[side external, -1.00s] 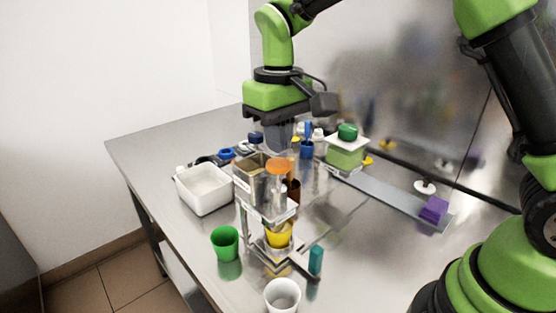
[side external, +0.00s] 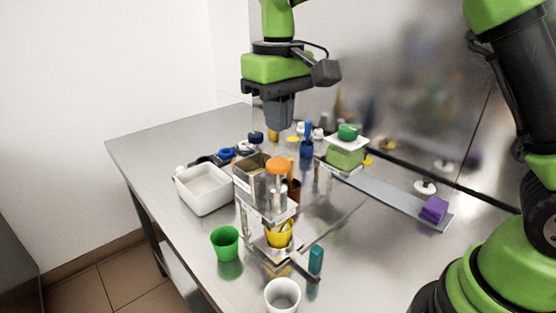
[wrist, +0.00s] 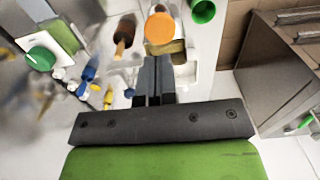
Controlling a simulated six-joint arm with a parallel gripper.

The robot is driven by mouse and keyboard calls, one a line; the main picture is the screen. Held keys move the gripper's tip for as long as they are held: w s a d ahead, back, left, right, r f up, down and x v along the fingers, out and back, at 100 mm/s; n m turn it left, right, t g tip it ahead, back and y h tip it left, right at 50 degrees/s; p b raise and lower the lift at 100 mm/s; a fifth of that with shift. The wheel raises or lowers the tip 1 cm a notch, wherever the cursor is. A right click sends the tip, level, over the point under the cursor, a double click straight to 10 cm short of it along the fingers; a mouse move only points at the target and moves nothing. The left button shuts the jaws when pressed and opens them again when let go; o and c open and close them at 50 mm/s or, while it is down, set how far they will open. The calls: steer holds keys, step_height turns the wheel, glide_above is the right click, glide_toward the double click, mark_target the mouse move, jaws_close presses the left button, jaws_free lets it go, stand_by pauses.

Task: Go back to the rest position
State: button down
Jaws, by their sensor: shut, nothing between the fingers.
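My gripper (side external: 279,122) is shut and empty. In the side external view it hangs above the back of the steel table, over the small batch freezer stand (side external: 262,190), with a clear gap below it. In the wrist view my gripper (wrist: 155,62) shows as dark fingers close together, pointing toward the orange-topped part (wrist: 159,29) of the stand. That orange top also shows in the side view (side external: 279,166), below my gripper. A yellow cup (side external: 279,234) sits low in the stand.
A white tub (side external: 204,190) is left of the stand. A green cup (side external: 225,243) and a white cup (side external: 282,295) stand in front. A green-lidded box (side external: 345,152) and a purple block (side external: 434,209) are to the right. The air around my gripper is free.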

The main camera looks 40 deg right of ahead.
steer(key=shift+r, duration=0.7)
steer(key=s+d+r+m+t+y, duration=0.1)
steer(key=s+r+t, duration=0.15)
steer(key=s, duration=0.35)
steer(key=s+d+r+m+t+y, duration=0.1)
steer(key=s+d+r, duration=0.1)
steer(key=s+r, duration=0.25)
steer(key=s+f+m+t, duration=0.2)
steer(key=s+f+t, duration=0.1)
steer(key=s, duration=0.6)
steer(key=shift+s+d+t, duration=0.2)
steer(key=shift+d+t, duration=0.15)
steer(key=shift+d, duration=0.05)
